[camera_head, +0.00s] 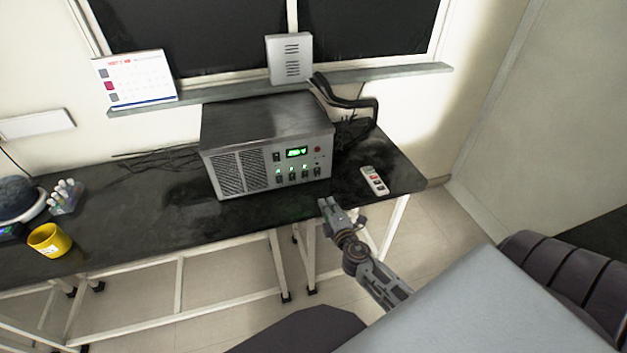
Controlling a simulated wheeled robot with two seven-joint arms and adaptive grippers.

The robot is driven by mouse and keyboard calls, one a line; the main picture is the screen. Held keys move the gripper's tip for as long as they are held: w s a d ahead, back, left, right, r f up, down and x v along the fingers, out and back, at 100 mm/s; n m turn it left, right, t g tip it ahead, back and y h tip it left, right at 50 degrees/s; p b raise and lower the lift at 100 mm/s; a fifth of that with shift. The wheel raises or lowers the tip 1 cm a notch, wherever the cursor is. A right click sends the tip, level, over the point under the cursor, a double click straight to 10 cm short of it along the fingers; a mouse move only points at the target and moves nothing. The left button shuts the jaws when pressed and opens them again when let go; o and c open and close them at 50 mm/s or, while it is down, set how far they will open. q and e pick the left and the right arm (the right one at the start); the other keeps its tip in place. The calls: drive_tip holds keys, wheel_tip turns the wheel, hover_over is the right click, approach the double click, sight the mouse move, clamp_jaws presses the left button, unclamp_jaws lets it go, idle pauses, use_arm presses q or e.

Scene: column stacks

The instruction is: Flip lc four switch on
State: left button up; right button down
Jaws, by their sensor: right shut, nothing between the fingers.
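A grey metal box (268,150) with a dark top stands on the black table. Its front panel has a grille on the left, a lit green display (297,152), a red button (318,149) and a row of small switches (298,175) along the bottom right. Some green lights glow above the switches. Labels and switch positions are too small to read. My right gripper (329,203) is shut and empty, just in front of the table's front edge, below and right of the switch row and apart from it. My left gripper is not in view.
A white power strip (374,181) lies on the table (140,215) right of the box. Black cables (350,100) hang behind it. A calendar (135,78) and a slotted white box (289,58) stand on the window sill.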

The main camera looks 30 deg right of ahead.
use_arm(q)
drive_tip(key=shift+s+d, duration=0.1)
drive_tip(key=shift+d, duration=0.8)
